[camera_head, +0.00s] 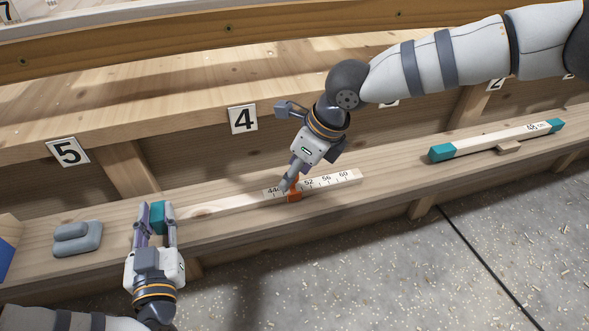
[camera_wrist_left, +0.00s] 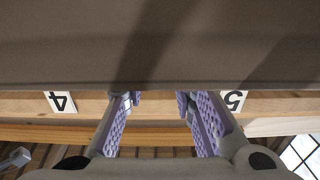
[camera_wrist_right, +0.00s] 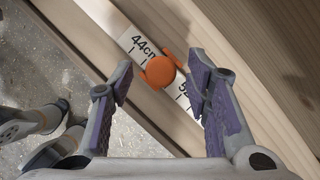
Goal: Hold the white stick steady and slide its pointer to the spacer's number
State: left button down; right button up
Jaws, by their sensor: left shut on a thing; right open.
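The white stick (camera_head: 225,204) lies on the wooden ledge, with a teal end (camera_head: 157,217) and printed numbers from 44 to 60. My left gripper (camera_head: 155,212) is shut on the teal end. The orange pointer (camera_head: 294,196) sits on the scale between 44 and 52; it covers the marks there. In the right wrist view the pointer (camera_wrist_right: 160,70) shows between the fingers of my right gripper (camera_wrist_right: 165,85), which is open. I cannot tell whether a finger touches it. The spacer (camera_head: 480,142), a pale bar with teal ends, reads 48 cm and lies on the ledge at right.
A grey two-part block (camera_head: 77,238) lies left of my left gripper, and a blue object (camera_head: 6,252) stands at the left edge. Number cards 5 (camera_head: 67,152) and 4 (camera_head: 243,119) are on the board behind. The ledge is clear between the stick and the spacer.

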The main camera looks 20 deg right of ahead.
jog(key=v, duration=1.1)
jog(key=shift+d+r, duration=0.2)
jog(key=shift+r, duration=0.15)
jog(key=shift+s, duration=0.1)
pick_arm(q)
jog(key=c, duration=1.2)
grip_release()
jog(key=shift+c, duration=0.2)
